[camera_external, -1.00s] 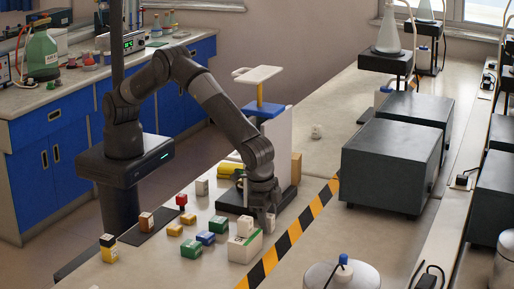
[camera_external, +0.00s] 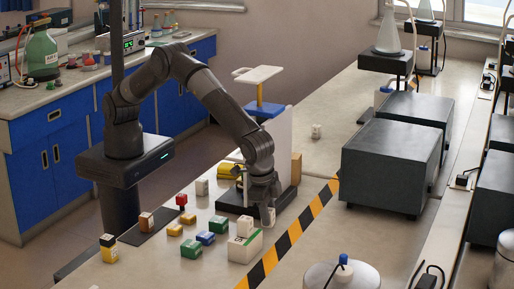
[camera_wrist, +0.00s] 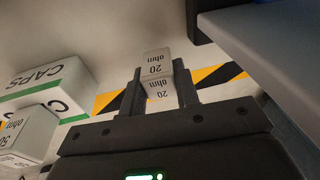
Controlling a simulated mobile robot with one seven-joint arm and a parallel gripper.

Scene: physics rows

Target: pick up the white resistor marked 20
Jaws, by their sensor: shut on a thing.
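The white resistor (camera_wrist: 156,66), a small block printed "20 ohm" on two faces, sits between the two fingers of my gripper (camera_wrist: 158,92) in the wrist view. My gripper is shut on it. In the external view my gripper (camera_external: 266,203) points down, with the pale resistor (camera_external: 267,217) at its tips, over the bench beside the striped tape. The resistor's side faces are partly hidden by the fingers.
A white and green box marked CAPS (camera_wrist: 45,88) and a "50 ohm" block (camera_wrist: 24,138) are at left in the wrist view. Several coloured blocks, including a green one (camera_external: 191,249), lie left of my gripper. Grey boxes (camera_external: 388,168) stand at right.

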